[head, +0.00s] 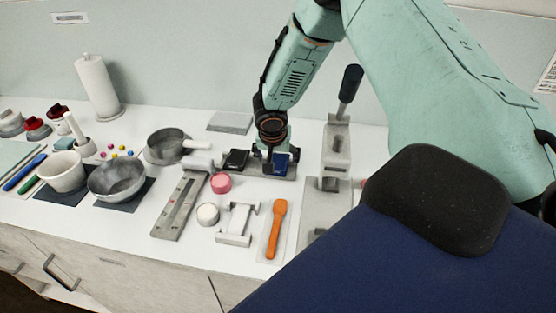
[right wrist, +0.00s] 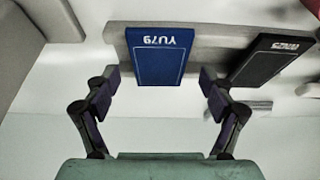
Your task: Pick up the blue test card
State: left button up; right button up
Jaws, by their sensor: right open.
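The blue test card (head: 281,163) stands in a grey holder (head: 258,169) on the white counter. In the right wrist view the blue card (right wrist: 159,62) shows upside-down white lettering that reads YU79. My right gripper (head: 271,153) is at the card in the head view and partly covers it. In the right wrist view my right gripper (right wrist: 159,88) is open and empty, with one finger to each side of the card's near edge, both apart from it. A black card (right wrist: 268,60) sits beside the blue one in the holder. My left gripper is not in view.
A lever press (head: 337,145) stands close to the right of the holder. A grey pan (head: 168,147), a pink round piece (head: 221,183) and a long grey gauge (head: 181,205) lie to the left. An orange spatula (head: 277,228) lies in front.

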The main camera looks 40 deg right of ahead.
jog(key=shift+w+a, duration=0.2)
jog(key=shift+a, duration=0.1)
jog(key=shift+s+d+f+b, duration=0.25)
jog(key=shift+s+d+b, duration=0.1)
jog(key=shift+d, duration=0.3)
jog(key=shift+w+a+r, duration=0.1)
jog(key=shift+w+a, duration=0.15)
jog(key=shift+a, duration=0.3)
jog(key=shift+d, duration=0.25)
jog(key=shift+s+d, duration=0.2)
jog(key=shift+d, duration=0.05)
jog(key=c, duration=0.3)
jog(key=shift+w+a, duration=0.2)
jog(key=shift+a, duration=0.2)
jog(key=c, duration=0.6)
jog(key=shift+c, duration=0.8)
jog(key=shift+s+d, duration=0.15)
jog(key=shift+d, duration=0.15)
jog(key=shift+c, duration=0.4)
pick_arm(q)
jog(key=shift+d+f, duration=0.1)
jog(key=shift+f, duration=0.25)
